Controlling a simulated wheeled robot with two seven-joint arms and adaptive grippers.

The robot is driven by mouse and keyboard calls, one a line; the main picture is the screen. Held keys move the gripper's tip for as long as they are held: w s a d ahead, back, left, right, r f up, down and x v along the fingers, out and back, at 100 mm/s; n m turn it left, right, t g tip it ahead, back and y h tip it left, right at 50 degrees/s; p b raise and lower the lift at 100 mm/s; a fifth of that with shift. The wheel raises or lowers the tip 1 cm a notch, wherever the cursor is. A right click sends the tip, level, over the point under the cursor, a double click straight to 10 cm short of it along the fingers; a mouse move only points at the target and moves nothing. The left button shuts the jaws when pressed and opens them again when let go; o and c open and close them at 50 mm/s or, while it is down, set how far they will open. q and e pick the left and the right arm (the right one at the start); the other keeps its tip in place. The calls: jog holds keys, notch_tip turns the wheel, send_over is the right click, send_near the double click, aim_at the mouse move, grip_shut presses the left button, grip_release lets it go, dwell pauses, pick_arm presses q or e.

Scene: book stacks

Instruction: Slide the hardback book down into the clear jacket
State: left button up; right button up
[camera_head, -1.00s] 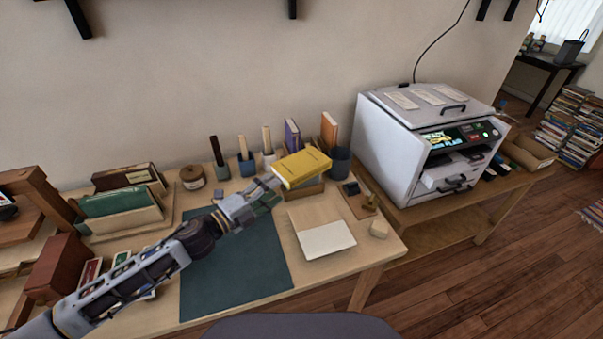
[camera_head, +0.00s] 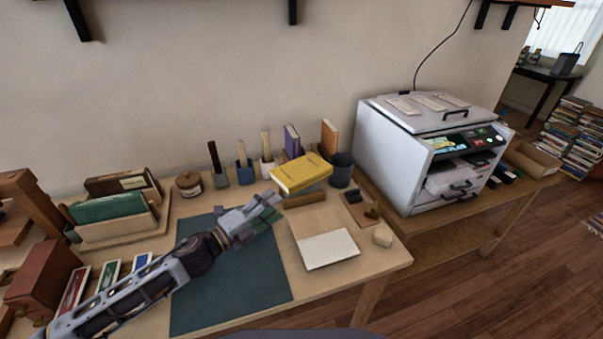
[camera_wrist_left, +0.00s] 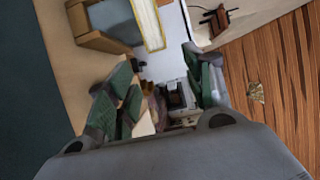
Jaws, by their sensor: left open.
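The yellow hardback book (camera_head: 302,173) is at the back of the desk, tilted, over a low wooden holder (camera_head: 303,199). Its yellow edge and pale pages also show in the left wrist view (camera_wrist_left: 149,24). A grey piece (camera_head: 309,187) in the holder, under the book, may be the clear jacket; I cannot tell how far the book is inside it. My left gripper (camera_head: 273,203) is open and empty, in front and to the left of the book, apart from it. In the left wrist view its green-padded fingers (camera_wrist_left: 163,85) are spread. My right gripper is not in view.
A dark green mat (camera_head: 235,285) covers the desk's middle. A tan and white sheet (camera_head: 328,249) lies right of it. Cups with tools, upright books and a dark cup (camera_head: 342,170) stand behind. A white machine (camera_head: 385,145) stands right; a file rack (camera_head: 120,228) stands left.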

aim_at(302, 186)
pick_arm(q)
jog(key=shift+w+d, duration=0.1)
jog(key=shift+x, duration=4.15)
jog(key=shift+x, duration=2.6)
jog(key=shift+w+f, duration=0.1)
jog(key=shift+f, duration=0.05)
grip_shut()
